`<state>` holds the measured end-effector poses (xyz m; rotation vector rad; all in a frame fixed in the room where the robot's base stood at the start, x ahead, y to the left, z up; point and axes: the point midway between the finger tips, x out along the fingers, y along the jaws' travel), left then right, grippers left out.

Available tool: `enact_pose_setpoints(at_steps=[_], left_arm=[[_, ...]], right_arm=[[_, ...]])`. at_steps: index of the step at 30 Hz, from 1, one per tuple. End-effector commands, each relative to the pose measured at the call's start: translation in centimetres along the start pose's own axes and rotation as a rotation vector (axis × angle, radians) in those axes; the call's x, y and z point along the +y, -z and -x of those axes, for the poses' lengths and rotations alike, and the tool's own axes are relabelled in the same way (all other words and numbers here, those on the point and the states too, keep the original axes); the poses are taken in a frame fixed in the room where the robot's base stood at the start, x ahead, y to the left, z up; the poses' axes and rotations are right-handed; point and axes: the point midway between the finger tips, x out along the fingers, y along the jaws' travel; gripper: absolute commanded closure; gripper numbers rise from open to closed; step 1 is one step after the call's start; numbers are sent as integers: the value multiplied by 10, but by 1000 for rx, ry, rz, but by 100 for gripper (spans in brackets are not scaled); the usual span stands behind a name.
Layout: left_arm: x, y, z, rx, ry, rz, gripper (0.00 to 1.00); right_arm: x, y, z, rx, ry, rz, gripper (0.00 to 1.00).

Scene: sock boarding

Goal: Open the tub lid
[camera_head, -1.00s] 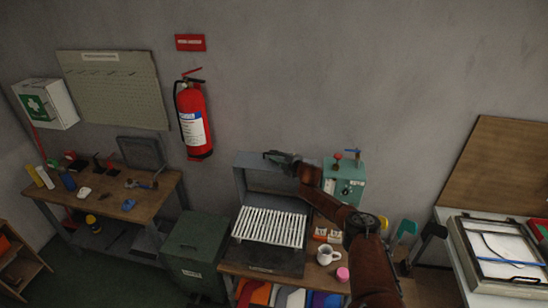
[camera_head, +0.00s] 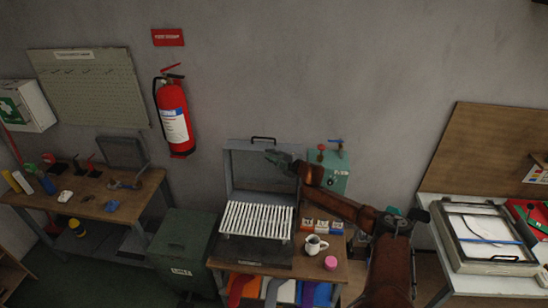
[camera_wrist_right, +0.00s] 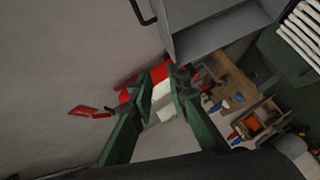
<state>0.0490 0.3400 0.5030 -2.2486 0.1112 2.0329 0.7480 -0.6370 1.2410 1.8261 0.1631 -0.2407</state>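The grey metal tub stands on the middle bench, with a rack of white rods (camera_head: 256,221) in it. Its lid (camera_head: 237,171) stands up at the back, near the wall, with a dark handle (camera_head: 263,139) along the top edge. In the right wrist view the handle (camera_wrist_right: 141,12) and the lid (camera_wrist_right: 212,33) show at the top. My right gripper (camera_head: 272,157) is in front of the lid, a little below and apart from the handle. Its green fingers (camera_wrist_right: 161,82) are apart, with nothing held between them. My left gripper is not in view.
A teal box (camera_head: 327,172) with red and blue valves stands right of the lid. A mug (camera_head: 315,245) and a pink round item (camera_head: 330,264) are at the bench front. A green bin (camera_head: 180,238) stands left. A fire extinguisher (camera_head: 175,120) hangs on the wall.

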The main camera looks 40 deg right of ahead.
Motion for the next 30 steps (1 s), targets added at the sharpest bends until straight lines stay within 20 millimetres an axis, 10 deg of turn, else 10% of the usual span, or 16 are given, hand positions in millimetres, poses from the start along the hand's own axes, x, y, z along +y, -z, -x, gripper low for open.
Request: enact_pose_setpoints(at_steps=[20,23,30], left_arm=[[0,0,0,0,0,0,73],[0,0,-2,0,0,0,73],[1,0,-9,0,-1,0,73]], right_arm=[[-8,1,21,-2,6,-7,91],[-46,5,19,-15,39,-51,98],[-263,32,46,-157,229,-328,100]])
